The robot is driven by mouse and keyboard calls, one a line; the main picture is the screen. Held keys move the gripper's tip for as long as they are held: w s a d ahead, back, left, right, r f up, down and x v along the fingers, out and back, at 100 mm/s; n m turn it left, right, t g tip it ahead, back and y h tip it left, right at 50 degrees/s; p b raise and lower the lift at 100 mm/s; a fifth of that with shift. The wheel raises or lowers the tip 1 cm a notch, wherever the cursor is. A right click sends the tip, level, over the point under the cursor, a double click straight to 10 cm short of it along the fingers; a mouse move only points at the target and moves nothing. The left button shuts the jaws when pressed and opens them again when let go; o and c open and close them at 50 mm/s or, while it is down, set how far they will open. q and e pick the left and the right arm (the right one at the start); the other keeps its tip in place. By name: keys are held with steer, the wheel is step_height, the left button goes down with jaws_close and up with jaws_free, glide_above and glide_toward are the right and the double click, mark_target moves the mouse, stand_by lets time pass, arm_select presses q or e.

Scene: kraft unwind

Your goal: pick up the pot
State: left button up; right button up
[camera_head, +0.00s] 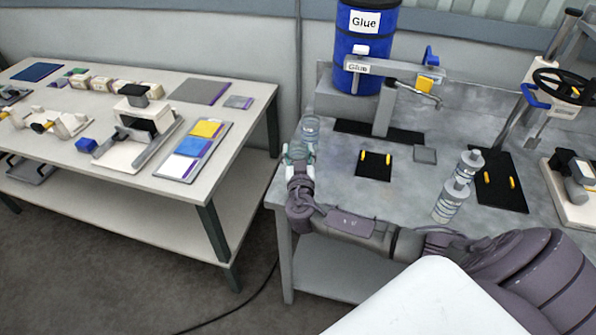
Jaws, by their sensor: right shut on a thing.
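A clear, greenish pot (297,150) is at the left edge of the grey workbench. My right gripper (300,168) reaches it from the front and is shut on it; its fingers are small and partly hidden by the wrist. Whether the pot touches the bench or is raised cannot be told. A second clear glass vessel (310,126) stands just behind it. My left gripper is not in view.
The grey workbench (410,185) holds a blue glue drum (366,50) with a tap, black mats and two clear bottles (450,200). A white table (235,118) with tools and coloured cards stands left, across a gap.

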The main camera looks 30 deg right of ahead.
jaws_close()
steer(key=shift+r, duration=0.1)
